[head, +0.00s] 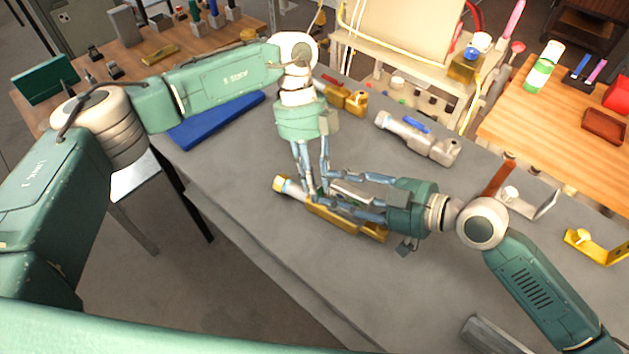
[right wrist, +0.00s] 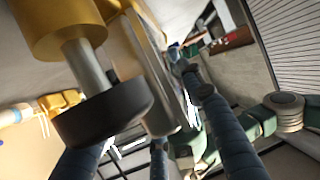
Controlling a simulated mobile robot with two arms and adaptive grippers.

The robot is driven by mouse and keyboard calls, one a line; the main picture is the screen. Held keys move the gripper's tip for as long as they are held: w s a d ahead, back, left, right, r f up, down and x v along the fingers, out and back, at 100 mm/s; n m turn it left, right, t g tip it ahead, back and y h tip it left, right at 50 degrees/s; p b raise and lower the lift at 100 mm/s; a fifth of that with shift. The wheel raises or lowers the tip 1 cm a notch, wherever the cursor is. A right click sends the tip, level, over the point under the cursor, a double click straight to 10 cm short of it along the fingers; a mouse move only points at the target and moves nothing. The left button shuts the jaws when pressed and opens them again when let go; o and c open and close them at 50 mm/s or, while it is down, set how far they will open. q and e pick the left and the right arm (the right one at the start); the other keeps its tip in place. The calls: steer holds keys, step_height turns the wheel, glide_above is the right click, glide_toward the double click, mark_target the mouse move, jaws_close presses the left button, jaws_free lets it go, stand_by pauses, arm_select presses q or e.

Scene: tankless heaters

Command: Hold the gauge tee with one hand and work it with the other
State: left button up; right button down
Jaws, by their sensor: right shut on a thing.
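The gauge tee (head: 332,218), a brass and grey fitting with a pale end at its left, lies low over the grey bench in the middle of the head view. My right gripper (head: 335,196) reaches in from the right and is shut on it. In the right wrist view, a brass body with a grey stem and a dark round disc (right wrist: 105,112) is close to the camera. My left gripper (head: 316,188) points down at the fitting from above. Its fingertips overlap the right fingers, so its grip is unclear. The fingers hide much of the fitting.
A grey valve with a blue handle (head: 420,137) and a brass valve with a red handle (head: 345,97) lie behind. A blue flat piece (head: 215,122) lies at the left. A brass bracket (head: 597,247) is at the right. The front bench surface is mostly clear.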

arm_select(q)
steer(key=shift+o, duration=1.4)
steer(key=shift+d, duration=0.1)
steer(key=v, duration=1.2)
arm_select(e)
steer(key=c, duration=1)
jaws_free()
steer(key=shift+d, duration=0.1)
